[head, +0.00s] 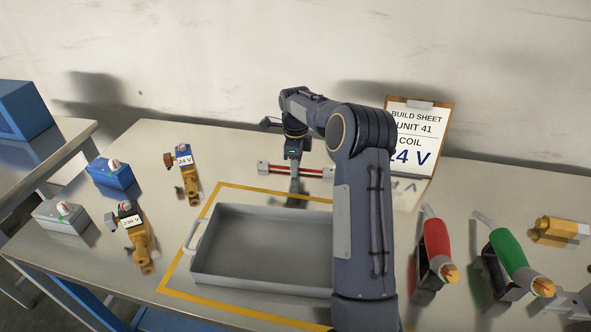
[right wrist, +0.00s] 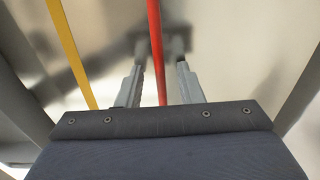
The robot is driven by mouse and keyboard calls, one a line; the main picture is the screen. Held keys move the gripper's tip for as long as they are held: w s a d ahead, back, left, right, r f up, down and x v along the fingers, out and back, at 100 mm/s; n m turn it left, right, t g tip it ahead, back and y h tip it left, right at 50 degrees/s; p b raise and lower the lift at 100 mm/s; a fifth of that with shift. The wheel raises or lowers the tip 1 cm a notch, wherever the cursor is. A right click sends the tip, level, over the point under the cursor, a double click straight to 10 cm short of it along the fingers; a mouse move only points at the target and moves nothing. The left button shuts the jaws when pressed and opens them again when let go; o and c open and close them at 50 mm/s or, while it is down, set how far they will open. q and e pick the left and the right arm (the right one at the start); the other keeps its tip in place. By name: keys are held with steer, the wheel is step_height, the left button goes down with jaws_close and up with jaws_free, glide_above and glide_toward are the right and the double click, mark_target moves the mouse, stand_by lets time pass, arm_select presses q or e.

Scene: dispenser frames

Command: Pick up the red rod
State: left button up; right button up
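The red rod (head: 313,171) lies across the back of the table, with a grey block at each end. My right gripper (head: 293,176) is over its left half, pointing down. In the right wrist view the red rod (right wrist: 154,35) runs between the two fingers, with a gap on both sides. The fingers are open and not closed on it. My right arm hides part of the table right of the rod. My left gripper is not in view.
A grey tray (head: 196,262) stands in a yellow outline in front of the rod. Valves and blue and grey coils are on the left. A build sheet (head: 412,128) stands behind. Red (head: 436,243) and green (head: 508,248) tools and a brass part (head: 556,231) are on the right.

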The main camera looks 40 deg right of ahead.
jaws_close()
stand_by(0.3)
